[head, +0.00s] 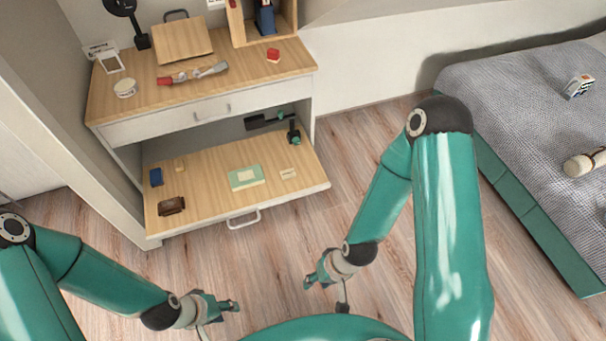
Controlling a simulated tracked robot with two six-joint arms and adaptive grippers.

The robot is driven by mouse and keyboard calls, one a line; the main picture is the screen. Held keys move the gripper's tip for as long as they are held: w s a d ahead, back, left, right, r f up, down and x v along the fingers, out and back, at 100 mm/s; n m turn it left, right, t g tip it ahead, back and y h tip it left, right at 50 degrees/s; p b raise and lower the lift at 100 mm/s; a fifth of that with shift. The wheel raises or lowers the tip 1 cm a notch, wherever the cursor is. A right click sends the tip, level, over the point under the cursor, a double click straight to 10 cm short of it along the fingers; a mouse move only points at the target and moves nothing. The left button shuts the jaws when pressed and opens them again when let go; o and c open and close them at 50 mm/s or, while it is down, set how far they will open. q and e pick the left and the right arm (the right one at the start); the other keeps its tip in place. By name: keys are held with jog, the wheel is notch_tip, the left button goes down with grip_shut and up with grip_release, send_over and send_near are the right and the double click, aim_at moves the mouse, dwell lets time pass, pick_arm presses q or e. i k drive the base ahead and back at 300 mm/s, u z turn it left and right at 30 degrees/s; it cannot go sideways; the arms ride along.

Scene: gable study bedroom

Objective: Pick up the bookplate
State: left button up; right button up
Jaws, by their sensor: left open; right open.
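A small flat cream piece (288,173) lies on the pulled-out wooden drawer shelf (220,208), right of a pale green book (246,177) with a lighter label on its cover. The cream piece looks like the bookplate, though it is too small to be certain. My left gripper (222,312) is open and empty over the floor, in front of the shelf and left of the piece. My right gripper (324,291) is open and empty over the floor, in front of the shelf and slightly right of the piece. Neither touches anything.
The shelf also holds a brown object (171,206), a blue item (156,177) and a dark teal device (293,132). The desktop (140,100) overhangs the shelf's back. A bed (520,110) stands at right. The floor in front is clear.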

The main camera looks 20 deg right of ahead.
aim_at(288, 173)
jog(key=z, duration=0.1)
jog(key=i, duration=1)
jog(key=u, duration=0.1)
